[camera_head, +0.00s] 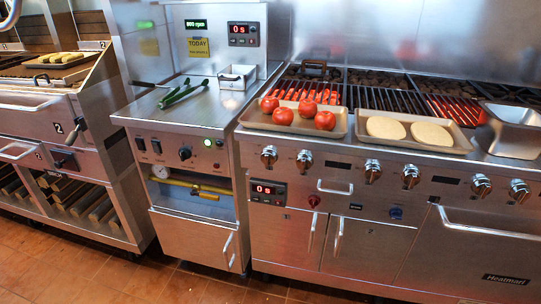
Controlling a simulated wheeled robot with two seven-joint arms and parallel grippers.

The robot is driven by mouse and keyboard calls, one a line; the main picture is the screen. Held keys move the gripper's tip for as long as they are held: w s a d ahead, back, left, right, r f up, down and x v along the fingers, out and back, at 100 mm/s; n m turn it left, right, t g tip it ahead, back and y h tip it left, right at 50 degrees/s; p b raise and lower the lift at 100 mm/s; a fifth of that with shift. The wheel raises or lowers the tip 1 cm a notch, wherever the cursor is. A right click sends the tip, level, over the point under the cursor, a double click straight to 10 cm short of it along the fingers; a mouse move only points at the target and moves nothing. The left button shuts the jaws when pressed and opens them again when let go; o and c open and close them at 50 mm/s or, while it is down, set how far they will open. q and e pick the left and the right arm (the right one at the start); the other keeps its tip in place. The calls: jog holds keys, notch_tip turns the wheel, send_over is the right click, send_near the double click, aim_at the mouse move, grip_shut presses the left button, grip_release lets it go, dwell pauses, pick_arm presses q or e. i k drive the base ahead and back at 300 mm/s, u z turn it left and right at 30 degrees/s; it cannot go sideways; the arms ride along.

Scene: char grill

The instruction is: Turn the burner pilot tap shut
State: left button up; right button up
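No label that I can read names the burner pilot tap, so I cannot tell for sure which control it is. A red knob (314,201) sits low on the grill front, right of the lower red display. A blue knob (396,213) sits further right at about the same height. A yellow pipe (181,183) with a yellow lever-like part (208,196) runs across the recess of the middle cabinet, beside a round gauge (161,171). Neither of my grippers shows in this view.
The grill (370,97) glows red at places. A tray with tomatoes (253,117) and a tray with pale rounds (362,134) lie along its front. Green-handled tongs (182,92) lie on the middle counter. Control knobs (372,171) and door handles (338,237) stick out in front.

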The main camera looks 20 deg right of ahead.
aim_at(396, 214)
jog(key=u, duration=0.25)
jog(key=i, duration=1)
jog(key=z, duration=1.45)
